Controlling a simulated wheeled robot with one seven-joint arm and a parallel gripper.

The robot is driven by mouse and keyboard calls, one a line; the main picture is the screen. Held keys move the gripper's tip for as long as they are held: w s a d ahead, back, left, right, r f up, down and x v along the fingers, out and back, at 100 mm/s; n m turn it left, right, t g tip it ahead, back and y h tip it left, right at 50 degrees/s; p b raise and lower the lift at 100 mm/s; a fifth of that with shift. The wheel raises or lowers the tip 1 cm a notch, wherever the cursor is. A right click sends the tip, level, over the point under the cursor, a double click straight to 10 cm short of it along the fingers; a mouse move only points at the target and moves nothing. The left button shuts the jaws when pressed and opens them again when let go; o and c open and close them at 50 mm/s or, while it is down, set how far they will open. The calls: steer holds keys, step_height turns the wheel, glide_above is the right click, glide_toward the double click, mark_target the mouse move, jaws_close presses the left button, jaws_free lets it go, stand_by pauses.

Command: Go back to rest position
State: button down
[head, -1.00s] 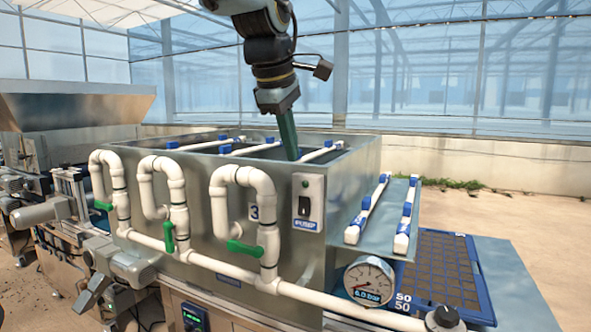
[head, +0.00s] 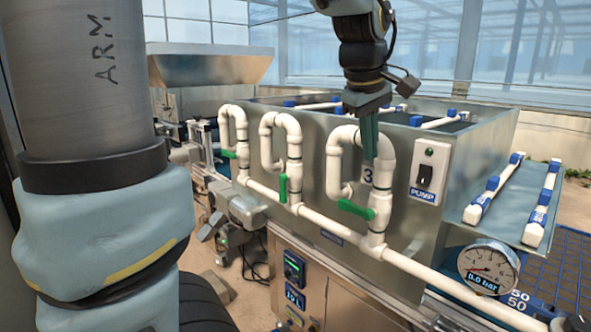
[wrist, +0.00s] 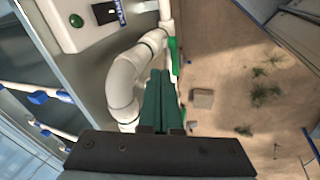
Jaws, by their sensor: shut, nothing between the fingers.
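My gripper (head: 369,138) points down in front of the metal tank, close to the third white pipe loop (head: 337,165) and the number 3 label. Its green fingers are shut with nothing between them. In the wrist view the closed fingers (wrist: 162,98) lie beside the white curved pipe (wrist: 122,85); I cannot tell whether they touch it. My arm reaches down from the top of the head view.
The tank (head: 400,195) carries a pump switch (head: 428,172) and several green valve handles (head: 355,209). A pressure gauge (head: 488,267) reads 0.0 bar at lower right. White spray bars (head: 540,205) lie on a shelf at the right. Sandy floor surrounds the machine.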

steer(key=s+a+f+m+y, duration=0.1)
steer(key=s+a+f+m, duration=0.1)
steer(key=a+f, duration=0.7)
steer(key=s+a+f+m+g+y, duration=0.1)
steer(key=a+f+m, duration=0.3)
steer(key=a+f, duration=0.6)
steer(key=s+a, duration=0.1)
steer(key=a, duration=0.2)
steer(key=shift+s+f+m+g, duration=0.2)
steer(key=shift+m+g, duration=0.1)
steer(key=shift+m, duration=0.1)
